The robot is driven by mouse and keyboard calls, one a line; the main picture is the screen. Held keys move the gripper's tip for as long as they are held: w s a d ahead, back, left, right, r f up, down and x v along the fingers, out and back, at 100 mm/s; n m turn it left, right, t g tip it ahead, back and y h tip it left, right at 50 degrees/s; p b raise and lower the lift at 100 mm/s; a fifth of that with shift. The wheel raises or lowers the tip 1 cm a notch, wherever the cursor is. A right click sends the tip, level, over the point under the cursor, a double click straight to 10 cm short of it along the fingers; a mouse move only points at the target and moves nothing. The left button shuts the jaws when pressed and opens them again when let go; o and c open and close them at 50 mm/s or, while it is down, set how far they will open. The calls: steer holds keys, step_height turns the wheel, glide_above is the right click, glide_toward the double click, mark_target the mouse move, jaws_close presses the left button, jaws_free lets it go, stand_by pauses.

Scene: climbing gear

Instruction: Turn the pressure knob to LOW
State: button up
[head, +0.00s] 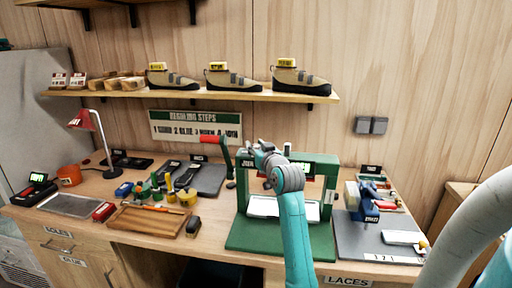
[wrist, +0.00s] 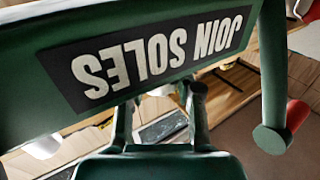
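The green press (head: 327,190) stands on its green base (head: 265,240) in the middle of the bench. Its sign (wrist: 160,58), JOIN SOLES, appears upside down in the wrist view. I cannot clearly make out the pressure knob or its setting; a small pale-topped part (head: 287,149) shows at the press top. My gripper (wrist: 160,105) is close to the press's top beam, with two dark fingers apart and nothing visible between them. My wrist hides the middle of the press in the head view. The press lever has a red grip (head: 211,139), also in the wrist view (wrist: 297,114).
A wooden tray (head: 130,224), pots and brushes lie left of the press. A grey mat (head: 355,240) with a blue tool (head: 368,207) lies right. A shelf (head: 120,95) with shoes (head: 300,80) runs above. A red lamp (head: 82,120) stands at left.

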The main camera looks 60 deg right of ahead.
jaws_close()
steer(key=shift+m+g+h, duration=0.3)
steer(key=shift+h, duration=0.1)
steer(key=shift+w+m+g+h, duration=0.1)
steer(key=shift+m+g+h, duration=2.4)
steer(key=shift+m+g, duration=0.2)
steer(key=shift+g, duration=0.9)
steer(key=o, duration=1.1)
jaws_free()
steer(key=shift+c, duration=0.2)
